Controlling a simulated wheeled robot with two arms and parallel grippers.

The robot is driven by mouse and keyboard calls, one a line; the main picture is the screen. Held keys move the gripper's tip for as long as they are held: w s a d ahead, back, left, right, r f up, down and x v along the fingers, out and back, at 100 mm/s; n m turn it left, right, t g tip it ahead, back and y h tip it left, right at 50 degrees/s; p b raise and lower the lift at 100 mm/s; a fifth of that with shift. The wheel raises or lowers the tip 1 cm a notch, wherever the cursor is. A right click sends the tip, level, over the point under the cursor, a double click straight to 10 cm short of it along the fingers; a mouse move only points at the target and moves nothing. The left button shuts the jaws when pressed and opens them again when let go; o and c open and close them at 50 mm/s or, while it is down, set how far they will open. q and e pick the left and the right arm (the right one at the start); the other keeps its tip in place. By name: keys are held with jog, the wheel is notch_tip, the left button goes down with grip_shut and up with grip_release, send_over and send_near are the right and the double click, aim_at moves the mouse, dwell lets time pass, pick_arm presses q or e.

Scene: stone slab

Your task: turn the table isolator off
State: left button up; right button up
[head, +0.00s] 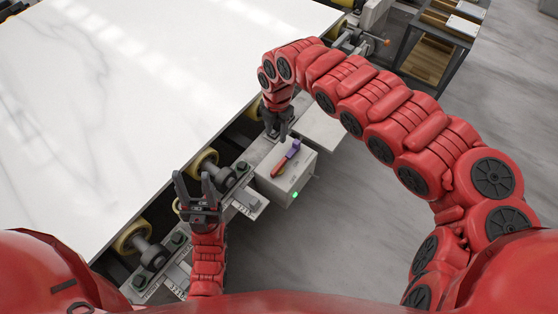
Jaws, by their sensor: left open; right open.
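The table isolator (301,178) is a light grey box at the table's edge. A green light (295,195) glows on the box's near side. My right gripper (277,136) is open and points down just beyond the handle's far end. Whether it touches the handle or box cannot be told. My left gripper (193,180) is open and empty, left of the box, with its fingers pointing away from me.
A large white marble slab (120,90) fills the left, resting on yellow rollers (133,237) along the metal frame. A flat grey plate (318,128) sits just beyond the box. A dark rack (432,50) stands at the far right. The grey floor (350,215) right of the box is clear.

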aim_at(279, 165)
jog(key=f, duration=1.6)
jog(key=shift+s+d+f, duration=0.15)
jog(key=shift+s+d, duration=0.1)
jog(key=shift+s, duration=0.15)
jog(key=shift+w+d+f, duration=0.1)
jog(key=shift+d+f, duration=0.05)
jog(key=shift+f, duration=0.4)
jog(key=shift+c, duration=0.3)
grip_shut()
